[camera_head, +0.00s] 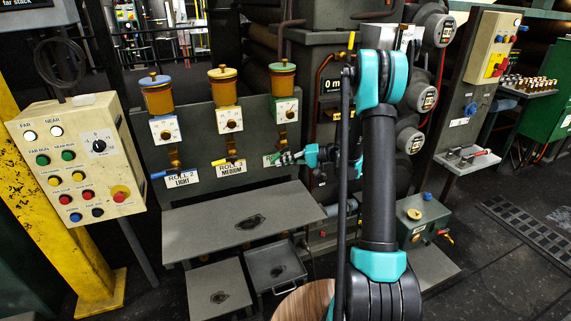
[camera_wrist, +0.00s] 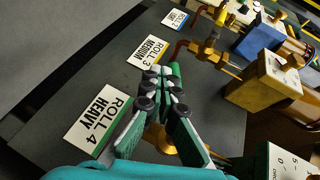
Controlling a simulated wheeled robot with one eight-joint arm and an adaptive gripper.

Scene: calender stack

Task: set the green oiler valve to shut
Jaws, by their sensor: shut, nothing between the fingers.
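The green-lidded oiler (camera_head: 283,80) stands at the right of a row of three, above a white dial. My gripper (camera_head: 287,157) is at its valve, below the dial. In the wrist view my gripper (camera_wrist: 160,88) is shut and empty, with its fingers together beside the green valve handle (camera_wrist: 174,70). I cannot tell whether they touch it. The fingers partly hide the handle and the brass valve body (camera_wrist: 166,140). The ROLL 4 HEAVY label (camera_wrist: 97,121) with its green stripe lies to the left of the fingers. The handle's exact angle is unclear.
The yellow valve handle (camera_head: 228,162) and blue valve handle (camera_head: 168,174) sit to the left on the same panel. A grey shelf (camera_head: 200,225) juts out below. A control box (camera_head: 80,155) stands far left. Machinery crowds the right behind my arm.

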